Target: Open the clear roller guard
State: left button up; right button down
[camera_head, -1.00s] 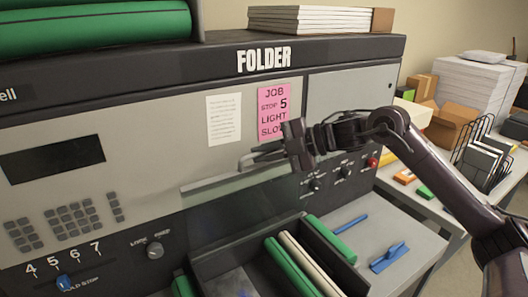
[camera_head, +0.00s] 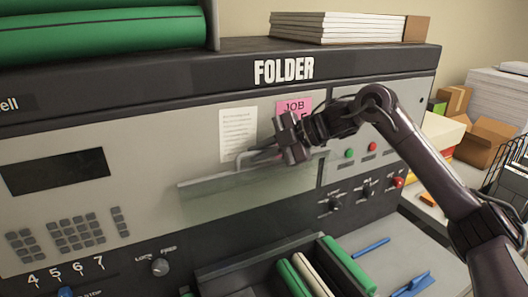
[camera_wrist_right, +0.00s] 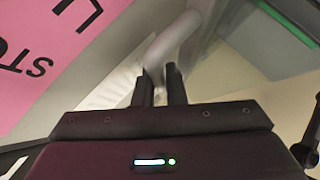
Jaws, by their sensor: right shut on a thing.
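The clear roller guard (camera_head: 230,202) is a see-through, greenish panel with a pale upper edge on the folder's front. Its grey bar handle (camera_head: 240,158) stands out near the top. My right gripper (camera_head: 268,153) is shut on the handle. In the right wrist view, the pale curved handle (camera_wrist_right: 172,45) runs between the two dark fingertips (camera_wrist_right: 160,84). The guard appears tilted out from the machine face, but its exact angle is hard to tell. My left gripper is not in view.
A pink job sign (camera_head: 294,106) is partly hidden behind my right gripper. A white paper notice (camera_head: 238,134) is beside it. Knobs and buttons (camera_head: 350,152) lie to the right. Below is a dark tray (camera_head: 235,268) with green and cream rollers.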

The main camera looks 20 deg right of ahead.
jog(key=shift+s+f, duration=0.1)
jog(key=shift+f, duration=0.3)
jog(key=c, duration=1.5)
grip_release()
jog(key=shift+s, duration=0.1)
jog(key=shift+s+d+r+b, duration=0.2)
jog(key=shift+d+b, duration=0.1)
jog(key=shift+b, duration=0.1)
jog(key=b+v, duration=0.1)
jog(key=v, duration=0.2)
jog(key=b+v, duration=0.1)
jog(key=v, duration=0.3)
jog(key=shift+w+r, duration=0.1)
jog(key=shift+w, duration=0.15)
jog(key=shift+s+d+r, duration=0.1)
jog(key=shift+s+r, duration=0.05)
jog(key=shift+r, duration=0.15)
jog(key=shift+a, duration=0.2)
